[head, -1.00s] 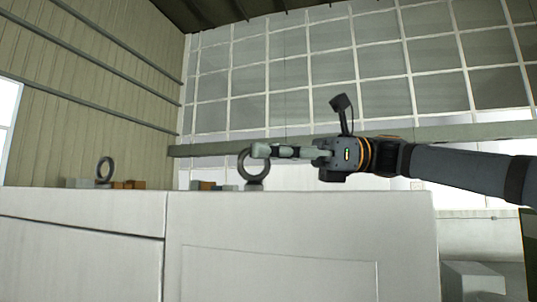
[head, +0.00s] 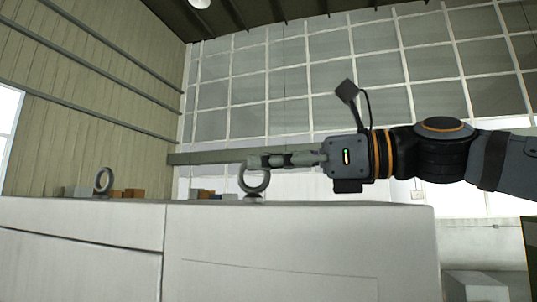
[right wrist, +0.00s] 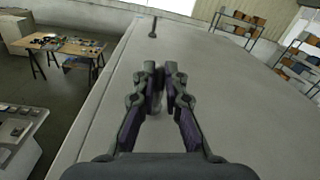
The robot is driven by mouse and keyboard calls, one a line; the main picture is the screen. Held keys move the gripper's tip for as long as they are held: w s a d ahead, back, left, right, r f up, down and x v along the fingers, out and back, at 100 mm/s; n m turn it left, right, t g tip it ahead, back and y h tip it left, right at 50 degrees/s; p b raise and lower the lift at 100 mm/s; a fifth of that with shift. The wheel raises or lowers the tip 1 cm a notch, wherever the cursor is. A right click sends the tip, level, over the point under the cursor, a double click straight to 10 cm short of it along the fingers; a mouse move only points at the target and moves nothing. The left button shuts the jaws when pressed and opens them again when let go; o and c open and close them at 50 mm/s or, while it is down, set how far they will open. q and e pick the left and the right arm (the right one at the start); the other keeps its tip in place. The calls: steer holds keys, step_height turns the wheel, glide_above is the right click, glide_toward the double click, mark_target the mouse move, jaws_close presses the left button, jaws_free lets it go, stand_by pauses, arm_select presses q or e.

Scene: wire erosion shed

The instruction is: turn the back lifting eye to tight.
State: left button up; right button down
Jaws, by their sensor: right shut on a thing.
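Two dark grey ring-shaped lifting eyes stand upright on a large pale cabinet top. One lifting eye (head: 254,189) is at the right, near the middle of the head view. My right gripper (head: 253,161) reaches in from the right and is shut on the upper part of this ring, hiding some of it. In the right wrist view the fingers (right wrist: 157,72) are close together, with the ring barely distinguishable between them. The other lifting eye (head: 98,181) stands free at the left; it also shows far ahead in the right wrist view (right wrist: 153,30). My left gripper is not in view.
The pale cabinet (head: 300,240) fills the foreground; its top (right wrist: 210,90) is clear around the gripper. Shelves with boxes (right wrist: 300,65) stand beyond it to the right, and a trestle work table (right wrist: 62,46) stands to the left in the right wrist view.

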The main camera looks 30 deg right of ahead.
stand_by(0.5)
steer(key=c, duration=1.4)
jaws_free()
steer(key=shift+s, duration=0.1)
